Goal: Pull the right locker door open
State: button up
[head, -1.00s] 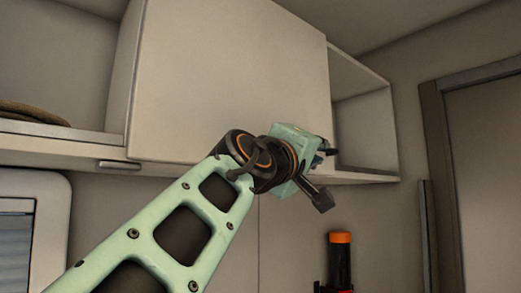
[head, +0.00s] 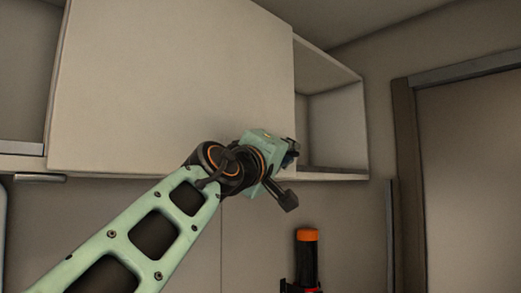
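The wide pale locker door (head: 165,75) fills the upper middle of the head view. An open locker space (head: 335,120) shows past the door's right edge, with its side wall and floor visible. My gripper (head: 291,150) is at the lower part of that right edge, seen from behind. Its green housing and wrist hide most of its fingers. I cannot tell whether the fingers touch the door or whether they are open or shut.
A dark cylinder with an orange top (head: 307,255) stands below the locker. A framed doorway (head: 470,180) is at the right. A small dark handle (head: 40,177) sits under the locker's lower left edge. Bare wall shows below the locker.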

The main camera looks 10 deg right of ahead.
jog(key=shift+w, duration=0.1)
grip_shut()
jog(key=shift+d, duration=0.1)
dwell(0.4)
